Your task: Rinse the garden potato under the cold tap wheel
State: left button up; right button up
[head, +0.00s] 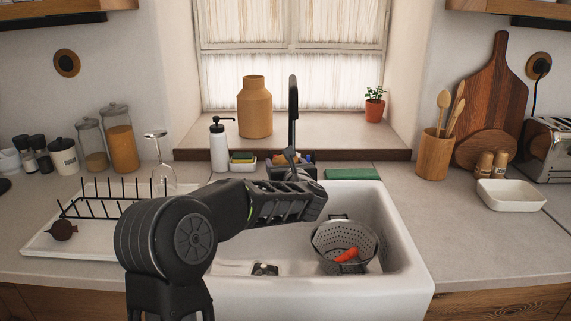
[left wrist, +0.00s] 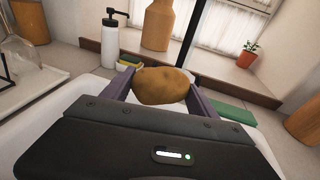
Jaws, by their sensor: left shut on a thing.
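The brown potato (left wrist: 162,86) is between the two fingers of my left gripper (left wrist: 160,82), which is shut on it in the left wrist view. In the head view my left gripper (head: 293,168) is over the back of the white sink (head: 408,260), close to the black tap (head: 293,95). The arm and gripper hide most of the potato there. The tap's spout also shows behind the potato in the left wrist view (left wrist: 189,38). I cannot clearly make out the cold wheel or any running water. My right gripper is not in view.
A beet (head: 62,230) lies on the white drainer (head: 95,245), near a rack and an upturned glass (head: 160,165).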

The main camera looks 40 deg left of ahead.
pick_arm(q)
jog(key=s+d+b, duration=0.3)
jog(key=s, duration=0.3)
jog(key=shift+d+b, duration=0.25)
jog(key=shift+b, duration=0.1)
dwell(1.5)
jog(key=s+d+r, duration=0.2)
jog(key=s+r, duration=0.2)
jog(key=shift+s+d, duration=0.15)
jog(key=shift+d, duration=0.1)
dwell(0.9)
